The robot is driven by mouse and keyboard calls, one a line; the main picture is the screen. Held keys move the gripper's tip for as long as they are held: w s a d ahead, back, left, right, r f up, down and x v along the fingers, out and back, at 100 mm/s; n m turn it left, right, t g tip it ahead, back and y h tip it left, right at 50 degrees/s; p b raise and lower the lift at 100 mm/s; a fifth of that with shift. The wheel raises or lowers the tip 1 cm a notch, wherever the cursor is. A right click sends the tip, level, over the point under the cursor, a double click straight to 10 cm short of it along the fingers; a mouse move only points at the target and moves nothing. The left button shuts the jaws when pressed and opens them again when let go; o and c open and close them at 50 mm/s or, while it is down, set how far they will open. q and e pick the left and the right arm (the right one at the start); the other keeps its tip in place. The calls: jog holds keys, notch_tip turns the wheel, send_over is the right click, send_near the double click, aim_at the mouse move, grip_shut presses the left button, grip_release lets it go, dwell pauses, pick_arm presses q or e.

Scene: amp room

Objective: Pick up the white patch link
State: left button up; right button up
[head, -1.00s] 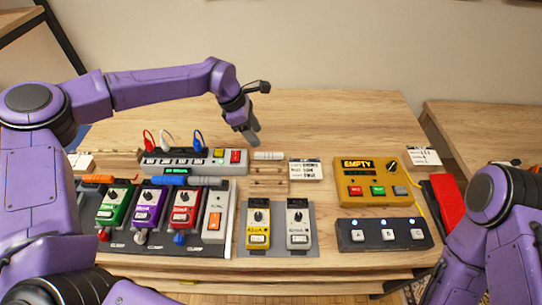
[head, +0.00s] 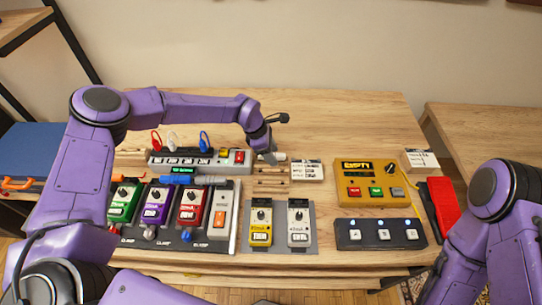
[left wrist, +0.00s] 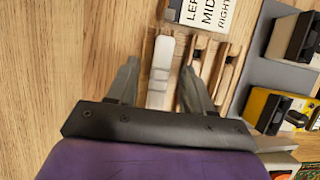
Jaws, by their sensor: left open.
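The white patch link (left wrist: 160,72), a pale bar with banded grooves, lies between the open fingers of my left gripper (left wrist: 160,78) in the left wrist view. No contact shows between the fingers and the link. In the head view the left gripper (head: 270,157) is low at the top of the small wooden rack (head: 271,182). It hides most of the link there; a white end (head: 281,157) shows beside the fingertips. My right arm is at the right edge; its gripper is out of view.
A grey power strip (head: 200,163) with red, white and blue cable loops stands just left of the gripper. A label card (head: 307,170) is close on the right. Pedals fill the front, and a yellow box (head: 372,181) sits right. The table behind is clear.

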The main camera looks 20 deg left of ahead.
pick_arm(q)
jog(key=shift+f, duration=0.1)
jog(key=shift+c, duration=0.3)
grip_shut()
